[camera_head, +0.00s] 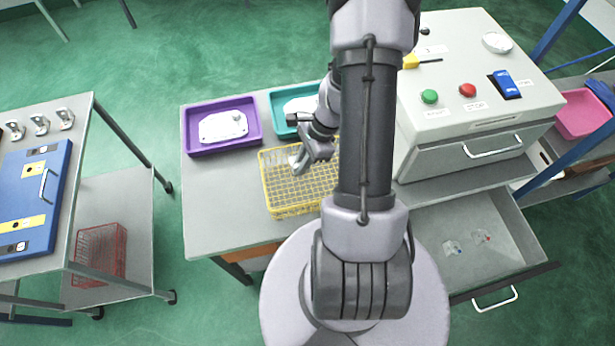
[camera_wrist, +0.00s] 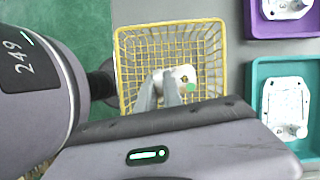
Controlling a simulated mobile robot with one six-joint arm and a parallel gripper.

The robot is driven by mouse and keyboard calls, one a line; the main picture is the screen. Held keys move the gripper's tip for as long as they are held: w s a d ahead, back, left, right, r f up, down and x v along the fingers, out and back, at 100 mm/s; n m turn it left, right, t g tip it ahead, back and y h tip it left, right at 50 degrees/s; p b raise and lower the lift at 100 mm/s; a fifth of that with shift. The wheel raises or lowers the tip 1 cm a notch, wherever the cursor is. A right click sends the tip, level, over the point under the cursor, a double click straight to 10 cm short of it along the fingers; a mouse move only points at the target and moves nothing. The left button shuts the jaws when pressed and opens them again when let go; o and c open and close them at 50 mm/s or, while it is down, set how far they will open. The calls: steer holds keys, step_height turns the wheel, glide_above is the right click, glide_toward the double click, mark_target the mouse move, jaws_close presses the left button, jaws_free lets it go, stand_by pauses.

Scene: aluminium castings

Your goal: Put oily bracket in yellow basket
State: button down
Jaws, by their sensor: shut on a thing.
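The yellow basket (camera_head: 285,211) is a wire basket on the grey table, beside the purple and teal trays. In the wrist view its rim (camera_wrist: 172,24) surrounds my fingers. My gripper (camera_head: 300,165) points down over the left part of the basket. In the wrist view my gripper (camera_wrist: 160,88) is shut on a pale metal bracket (camera_wrist: 183,73), which has a green spot on it. The bracket also shows as a small light piece in the head view (camera_head: 293,160). My fingers hide part of it. I cannot tell whether it touches the basket floor.
A purple tray (camera_head: 190,132) and a teal tray (camera_head: 275,105) hold flat castings behind the basket. A grey machine (camera_head: 480,120) with buttons and an open drawer (camera_head: 500,245) stands right.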

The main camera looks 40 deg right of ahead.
steer(key=s+d+m, duration=0.1)
steer(key=s+m, duration=0.1)
steer(key=b, duration=0.4)
glide_toward(304, 192)
steer(key=shift+t, duration=0.3)
steer(key=x, duration=0.5)
steer(key=shift+s, duration=0.2)
steer(key=shift+a, duration=0.1)
steer(key=shift+f, duration=0.15)
steer(key=c, duration=1.5)
jaws_free()
steer(key=p+v, duration=0.5)
steer(key=v, duration=0.7)
steer(key=shift+r, duration=0.35)
